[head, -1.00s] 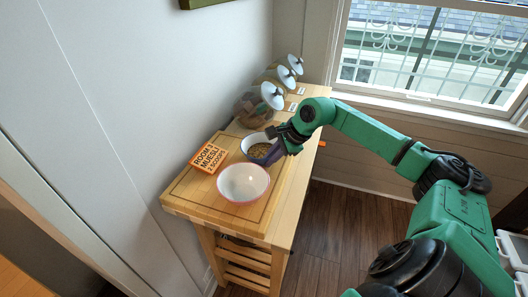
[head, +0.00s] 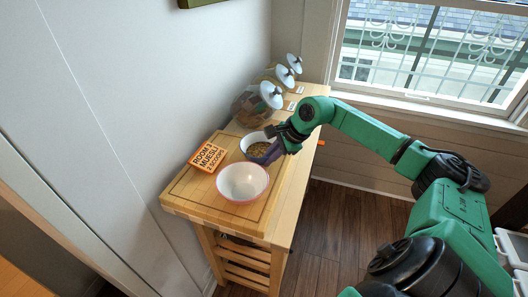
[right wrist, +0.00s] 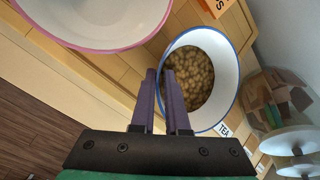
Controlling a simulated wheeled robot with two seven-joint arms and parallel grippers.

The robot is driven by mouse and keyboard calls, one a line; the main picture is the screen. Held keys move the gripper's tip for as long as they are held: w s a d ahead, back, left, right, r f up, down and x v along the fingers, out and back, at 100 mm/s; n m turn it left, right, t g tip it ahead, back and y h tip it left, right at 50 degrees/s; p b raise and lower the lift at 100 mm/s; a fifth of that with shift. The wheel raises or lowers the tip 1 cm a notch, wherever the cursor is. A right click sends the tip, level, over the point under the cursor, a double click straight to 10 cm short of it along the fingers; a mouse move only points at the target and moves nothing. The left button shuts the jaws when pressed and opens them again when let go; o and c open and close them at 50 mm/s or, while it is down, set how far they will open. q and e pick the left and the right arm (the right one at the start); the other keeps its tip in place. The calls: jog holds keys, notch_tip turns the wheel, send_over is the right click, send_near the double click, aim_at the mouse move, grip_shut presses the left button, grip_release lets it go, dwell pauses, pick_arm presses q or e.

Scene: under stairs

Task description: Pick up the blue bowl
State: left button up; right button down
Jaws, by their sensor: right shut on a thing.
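The blue bowl (head: 245,143) is white inside with a blue rim and holds brown, lumpy food. It is at the middle of the wooden table top, behind the pink-rimmed bowl. It also shows in the right wrist view (right wrist: 228,66). My right gripper (head: 276,152) is at the bowl's right side in the head view. In the right wrist view its purple fingers (right wrist: 162,75) straddle the near rim, one inside and one outside, shut on the bowl wall. I cannot tell whether the bowl is clear of the surface. My left gripper is not in view.
A white pink-rimmed bowl (head: 242,183) stands close in front. An orange muesli card (head: 208,157) lies on the wooden board (head: 190,196). Several jars with white lids (head: 270,95) stand at the back by the wall. Open floor (head: 345,215) lies right of the table.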

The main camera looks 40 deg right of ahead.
jog(key=shift+w+r, duration=0.1)
jog(key=shift+r, duration=0.5)
notch_tip(320, 180, up, 19)
jog(key=p, duration=0.2)
dwell(0.3)
jog(key=shift+f, duration=0.15)
dwell(1.9)
